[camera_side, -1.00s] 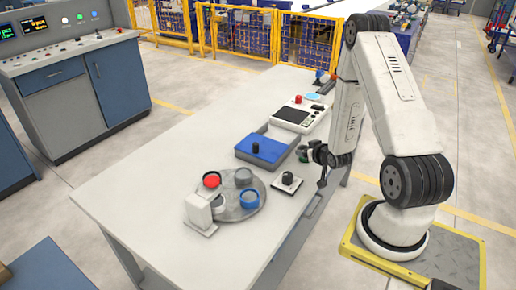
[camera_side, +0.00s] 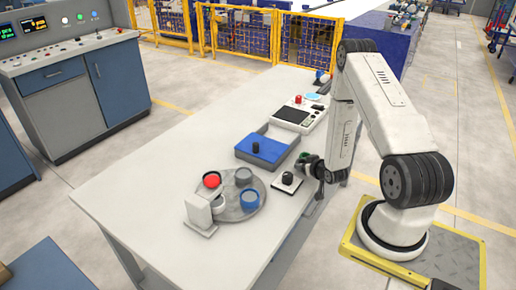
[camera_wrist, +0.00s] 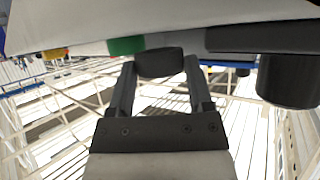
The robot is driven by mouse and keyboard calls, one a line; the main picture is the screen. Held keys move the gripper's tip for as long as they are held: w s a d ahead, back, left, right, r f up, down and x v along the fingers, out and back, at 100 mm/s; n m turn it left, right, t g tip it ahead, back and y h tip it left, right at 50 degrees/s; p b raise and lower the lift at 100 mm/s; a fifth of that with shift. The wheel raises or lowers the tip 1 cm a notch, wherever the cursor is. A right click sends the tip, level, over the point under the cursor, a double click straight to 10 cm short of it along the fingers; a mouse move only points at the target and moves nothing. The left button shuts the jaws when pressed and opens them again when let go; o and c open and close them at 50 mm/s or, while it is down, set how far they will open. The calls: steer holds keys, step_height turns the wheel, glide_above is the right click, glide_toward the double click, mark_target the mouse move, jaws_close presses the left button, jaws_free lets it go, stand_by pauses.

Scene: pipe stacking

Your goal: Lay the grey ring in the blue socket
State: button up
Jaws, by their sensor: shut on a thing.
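My gripper (camera_wrist: 158,85) is shut on a dark rounded piece (camera_wrist: 159,63) in the wrist view; I cannot tell whether it is a ring. A green part (camera_wrist: 126,46) shows just left of it. In the side view my gripper (camera_side: 312,166) is small and dark at the table's right edge. A round grey tray (camera_side: 232,214) stands left of it. On the tray are a blue ring-shaped socket (camera_side: 249,198), a grey round piece (camera_side: 243,176) and a red-topped one (camera_side: 211,180). The grey piece sits behind the blue socket, apart from my gripper.
A small plate with a black knob (camera_side: 288,178) lies between my gripper and the tray. A blue-topped box (camera_side: 262,151) with a dark peg stands behind. A white stand (camera_side: 199,213) is at the tray's left. A control box (camera_side: 300,115) is farther back. The table's front left is clear.

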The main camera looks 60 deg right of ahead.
steer(key=shift+f, duration=0.55)
steer(key=shift+f, duration=0.2)
steer(key=o, duration=1.2)
steer(key=shift+v, duration=3.9)
steer(key=c, duration=0.6)
